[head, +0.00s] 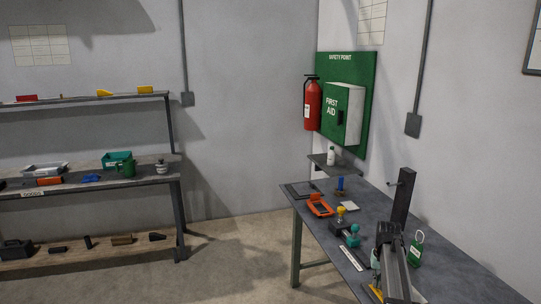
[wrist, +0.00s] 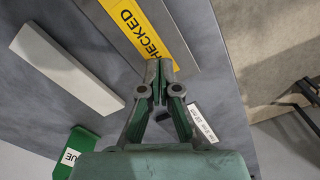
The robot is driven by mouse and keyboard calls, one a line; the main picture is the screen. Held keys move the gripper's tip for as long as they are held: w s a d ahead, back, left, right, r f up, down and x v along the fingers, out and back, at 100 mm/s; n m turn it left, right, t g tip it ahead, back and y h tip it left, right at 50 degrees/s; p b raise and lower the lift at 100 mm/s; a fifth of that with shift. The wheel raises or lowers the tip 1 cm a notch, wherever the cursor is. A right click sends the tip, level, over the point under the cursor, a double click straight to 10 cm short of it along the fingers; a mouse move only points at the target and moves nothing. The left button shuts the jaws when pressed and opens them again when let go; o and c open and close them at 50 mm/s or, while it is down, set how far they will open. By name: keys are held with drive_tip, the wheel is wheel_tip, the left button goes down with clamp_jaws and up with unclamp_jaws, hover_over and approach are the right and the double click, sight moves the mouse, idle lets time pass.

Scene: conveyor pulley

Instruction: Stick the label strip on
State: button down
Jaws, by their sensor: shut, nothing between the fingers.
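A yellow label strip with black lettering that reads "CHECKED" (wrist: 145,35) lies along a grey-brown bar (wrist: 185,45) in the wrist view. A small yellow patch, likely the same strip, shows at the bottom of the head view (head: 376,293), partly hidden by my arm. My gripper (wrist: 160,68) is shut and empty. Its fingertips overlap the strip's near end in the wrist view; I cannot tell whether they touch it.
The grey workbench (head: 335,232) holds a white marked strip (head: 353,258), stamps, an orange device (head: 320,206), a dark post (head: 404,200) and a green tag (head: 417,250). A pale block (wrist: 65,65) lies left of my gripper. Shelves stand at the left.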

drive_tip(key=shift+f, duration=0.8)
idle(0.9)
drive_tip(key=shift+r+p, duration=1.5)
drive_tip(key=shift+r, duration=1.5)
